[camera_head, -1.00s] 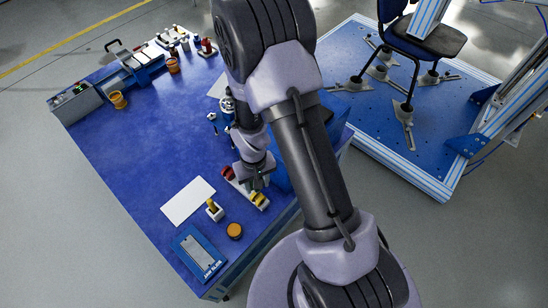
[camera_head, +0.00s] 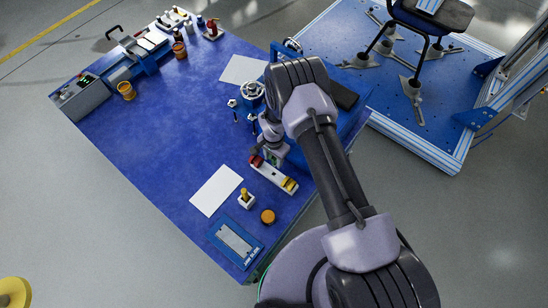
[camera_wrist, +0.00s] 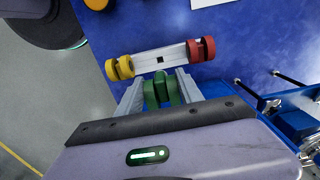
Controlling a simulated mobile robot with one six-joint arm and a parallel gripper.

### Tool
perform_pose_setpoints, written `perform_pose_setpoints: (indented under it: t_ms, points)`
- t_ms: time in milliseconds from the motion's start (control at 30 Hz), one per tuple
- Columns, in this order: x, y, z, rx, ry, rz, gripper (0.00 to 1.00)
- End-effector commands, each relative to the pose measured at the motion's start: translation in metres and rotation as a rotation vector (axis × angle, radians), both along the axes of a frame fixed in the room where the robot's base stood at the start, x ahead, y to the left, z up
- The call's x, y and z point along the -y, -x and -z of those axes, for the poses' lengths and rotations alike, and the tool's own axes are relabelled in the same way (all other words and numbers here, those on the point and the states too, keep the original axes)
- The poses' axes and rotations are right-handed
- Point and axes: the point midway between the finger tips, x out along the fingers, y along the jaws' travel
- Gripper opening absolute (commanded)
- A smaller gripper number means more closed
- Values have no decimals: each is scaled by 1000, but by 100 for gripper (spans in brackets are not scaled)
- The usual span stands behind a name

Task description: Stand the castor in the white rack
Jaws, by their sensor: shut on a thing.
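The white rack (camera_wrist: 157,61) lies on the blue table in the wrist view. It holds a yellow castor (camera_wrist: 119,68) at its left end and a red castor (camera_wrist: 201,49) at its right end. A dark square hole (camera_wrist: 160,59) shows in its bare middle. My gripper (camera_wrist: 161,86) is shut on a green castor (camera_wrist: 158,98), just on the near side of the rack in that view. The castor's lower end is hidden. In the head view the rack (camera_head: 272,176) lies near the table's right edge, with my gripper (camera_head: 273,162) close beside it.
A small white stand with a yellow top (camera_head: 246,198), an orange round tin (camera_head: 268,216), a white sheet (camera_head: 215,190) and a blue case (camera_head: 235,242) lie nearby. Blue equipment (camera_wrist: 290,120) stands at the right of the wrist view. The table's middle (camera_head: 180,130) is clear.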

Motion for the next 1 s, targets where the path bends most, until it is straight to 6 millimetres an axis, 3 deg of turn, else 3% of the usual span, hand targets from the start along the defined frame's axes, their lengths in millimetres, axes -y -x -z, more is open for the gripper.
perform_pose_setpoints:
  t_ms: [100, 500, 1000]
  points:
    - [-4, 5, 2, 1, -1, 0, 8]
    - [-3, 4, 55, 1, 0, -1, 8]
    - [-3, 4, 57, 1, 0, -1, 8]
